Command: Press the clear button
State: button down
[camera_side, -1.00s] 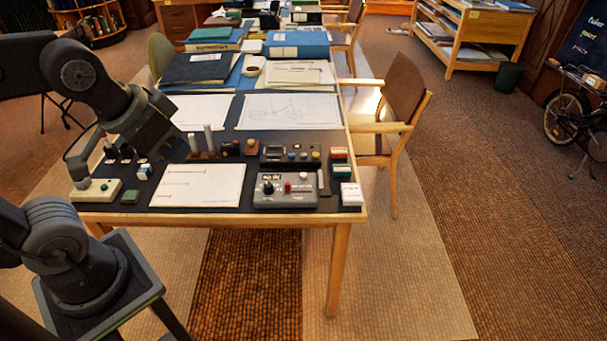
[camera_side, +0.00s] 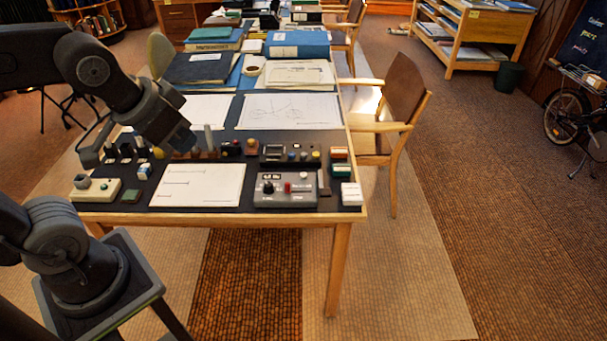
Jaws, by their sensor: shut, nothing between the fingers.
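No label reading "clear" can be made out, so I cannot tell which button is the clear one. A pale beige box (camera_side: 97,190) at the table's near left corner has a round dark grey-green button (camera_side: 82,181) on its left part and a small mark on its right part. My gripper (camera_side: 89,160) is shut and empty, above and slightly behind this box, apart from it. A grey control box (camera_side: 285,191) with a black knob and a red part stands front right. A dark box (camera_side: 290,154) with several coloured buttons sits behind it.
A small green block (camera_side: 131,196) lies right of the beige box. A white drawing sheet (camera_side: 198,185) covers the front middle. Several small upright items stand behind it, near my wrist. White (camera_side: 351,194) and green (camera_side: 341,171) blocks are at the right edge.

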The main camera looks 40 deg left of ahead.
jog(key=w+a+m+t+y, duration=0.1)
jog(key=w+a+y, duration=0.3)
jog(key=w, duration=0.7)
jog(key=m+t+h, duration=0.2)
jog(key=m+h, duration=0.4)
jog(key=m, duration=0.4)
send_over(304, 176)
notch_tip(304, 176, down, 21)
jog(key=shift+f, duration=0.25)
jog(key=shift+f, duration=0.1)
jog(key=shift+f, duration=4.3)
jog(key=shift+f, duration=0.1)
jog(key=shift+f, duration=0.3)
